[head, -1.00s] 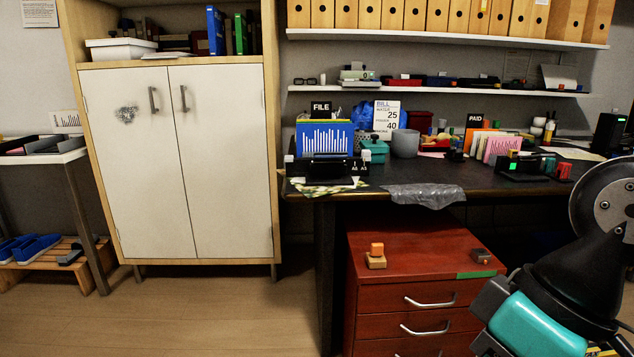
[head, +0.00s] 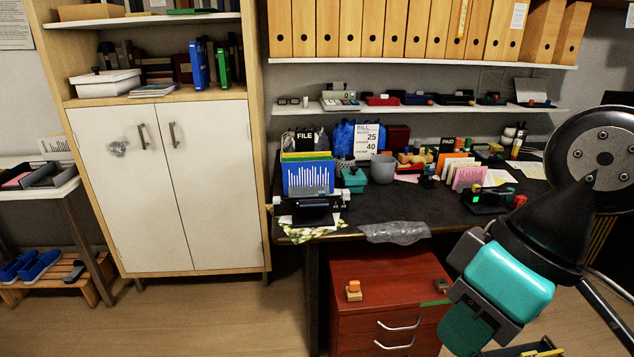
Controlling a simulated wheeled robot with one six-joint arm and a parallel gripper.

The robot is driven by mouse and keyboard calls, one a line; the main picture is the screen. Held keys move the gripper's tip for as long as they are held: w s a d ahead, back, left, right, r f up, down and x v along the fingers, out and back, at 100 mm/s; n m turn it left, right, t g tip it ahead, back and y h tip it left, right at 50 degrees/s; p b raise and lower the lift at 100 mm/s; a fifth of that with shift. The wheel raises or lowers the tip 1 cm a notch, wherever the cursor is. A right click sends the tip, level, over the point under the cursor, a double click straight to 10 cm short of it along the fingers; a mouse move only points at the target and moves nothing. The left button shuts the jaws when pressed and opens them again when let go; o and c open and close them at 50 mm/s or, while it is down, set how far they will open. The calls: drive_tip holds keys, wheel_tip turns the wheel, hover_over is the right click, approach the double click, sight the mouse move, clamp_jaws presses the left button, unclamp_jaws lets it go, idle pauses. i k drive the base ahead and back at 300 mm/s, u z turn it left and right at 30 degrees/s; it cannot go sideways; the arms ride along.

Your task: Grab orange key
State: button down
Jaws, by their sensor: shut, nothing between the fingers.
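I cannot make out a key for certain. A small block with an orange top (head: 353,287) stands on the red drawer cabinet (head: 385,275), near its left front corner. Its shape looks more like a stamp than a key. My gripper (head: 525,350) is only partly in view at the bottom edge on the right, below the teal part of my arm. It is shut and holds nothing, and it is apart from the cabinet. Its lower part is cut off by the frame.
The dark desk (head: 405,208) above the cabinet is crowded with papers and boxes. Crumpled plastic (head: 394,232) hangs over its front edge. A tall cupboard (head: 190,190) stands at left, with a silvery cluster (head: 118,149) on its door. The floor in front is clear.

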sight(354, 284)
drive_tip(key=u, duration=0.5)
drive_tip(key=k, duration=0.6)
drive_tip(key=u, duration=0.6)
drive_tip(key=i, duration=1.55)
drive_tip(key=z, duration=1.45)
drive_tip(key=i, duration=0.65)
drive_tip(key=z, duration=0.7)
